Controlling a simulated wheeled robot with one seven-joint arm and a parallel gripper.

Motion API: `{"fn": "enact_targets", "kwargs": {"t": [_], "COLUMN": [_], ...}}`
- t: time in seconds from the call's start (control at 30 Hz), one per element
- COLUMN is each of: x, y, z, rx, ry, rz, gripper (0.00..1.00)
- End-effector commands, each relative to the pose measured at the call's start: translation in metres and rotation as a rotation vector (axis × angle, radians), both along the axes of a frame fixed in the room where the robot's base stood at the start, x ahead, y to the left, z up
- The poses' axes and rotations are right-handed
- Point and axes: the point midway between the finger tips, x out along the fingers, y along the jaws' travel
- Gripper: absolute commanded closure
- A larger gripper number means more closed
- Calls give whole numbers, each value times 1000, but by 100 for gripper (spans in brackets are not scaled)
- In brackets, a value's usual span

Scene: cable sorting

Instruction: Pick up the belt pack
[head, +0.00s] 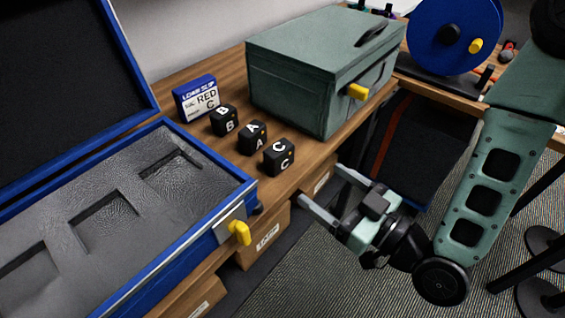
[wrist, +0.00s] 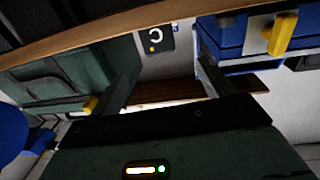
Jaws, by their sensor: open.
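Three small black belt packs stand in a slanting row on the wooden table: one marked B (head: 224,120), one marked A (head: 252,137) and one marked C (head: 279,156). A blue-framed loan slip (head: 197,98) behind them reads "RED C". My gripper (head: 320,183) is open and empty, just off the table's front edge, to the right of and nearer than the C pack. In the wrist view, the C pack (wrist: 156,40) shows beyond and between the two fingers (wrist: 168,78), apart from them. The A and B packs cannot be made out there.
An open blue case (head: 205,238) with grey foam cutouts and a yellow latch lies left of the packs. A closed green case (head: 300,90) stands behind them to the right. A blue cable reel (head: 430,40) is at the back right. Cardboard boxes (head: 265,243) sit below the tabletop.

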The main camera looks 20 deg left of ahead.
Motion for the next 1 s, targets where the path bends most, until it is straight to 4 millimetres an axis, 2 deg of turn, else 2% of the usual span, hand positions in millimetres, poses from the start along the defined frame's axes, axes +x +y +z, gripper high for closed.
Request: {"fn": "enact_targets", "kwargs": {"t": [0.03, 0.23, 0.77, 0.83, 1.0], "x": [3, 11, 23, 29, 41], "y": [5, 20, 42, 56, 78], "z": [-6, -6, -6, 0, 0], "rx": [2, 2, 1, 1, 0], "ry": [-7, -5, -5, 0, 1], "rz": [-1, 0, -1, 1, 0], "gripper": [20, 20, 20, 20, 20]}}
